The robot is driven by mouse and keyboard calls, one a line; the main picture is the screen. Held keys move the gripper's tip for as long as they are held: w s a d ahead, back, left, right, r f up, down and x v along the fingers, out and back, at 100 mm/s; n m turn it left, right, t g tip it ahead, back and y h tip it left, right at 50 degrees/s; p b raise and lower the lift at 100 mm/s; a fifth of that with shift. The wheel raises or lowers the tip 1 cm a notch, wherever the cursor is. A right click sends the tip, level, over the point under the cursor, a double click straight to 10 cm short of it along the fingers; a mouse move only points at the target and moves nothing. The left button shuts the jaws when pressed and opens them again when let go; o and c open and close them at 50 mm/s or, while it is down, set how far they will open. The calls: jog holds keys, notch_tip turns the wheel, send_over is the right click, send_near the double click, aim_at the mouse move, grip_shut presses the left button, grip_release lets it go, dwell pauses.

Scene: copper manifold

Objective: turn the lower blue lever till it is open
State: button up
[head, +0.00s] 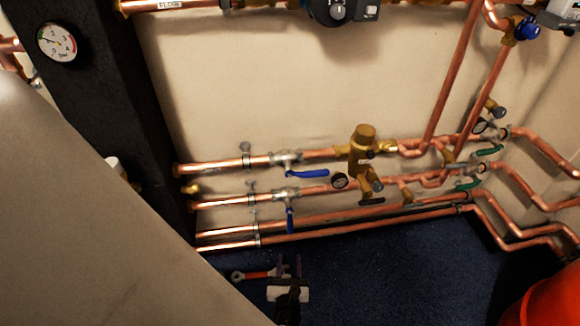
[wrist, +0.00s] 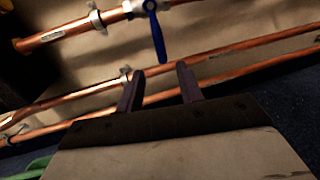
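The lower blue lever (head: 290,219) sits on a valve of the second copper pipe and hangs down, crosswise to the pipe. It also shows in the wrist view (wrist: 157,38), top centre, pointing down. My gripper (head: 290,266) is below the lever in the head view, apart from it. In the wrist view my gripper (wrist: 158,68) has its two dark fingers spread with nothing held. The lever's tip appears just beyond the fingertips, between them from side to side.
The upper blue lever (head: 307,174) lies along the top pipe. Two lower copper pipes (head: 330,218) run behind my fingers. A brass fitting (head: 362,150) and a black handle (head: 372,201) stand to the right. A wrench (head: 255,275) lies on the dark floor.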

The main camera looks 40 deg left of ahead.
aim_at(290, 228)
jog(key=b+x, duration=0.1)
jog(key=x, duration=1.2)
jog(key=shift+a+b, duration=0.2)
jog(key=shift+b, duration=0.1)
jog(key=shift+r, duration=0.1)
jog(key=shift+c, duration=0.4)
grip_shut()
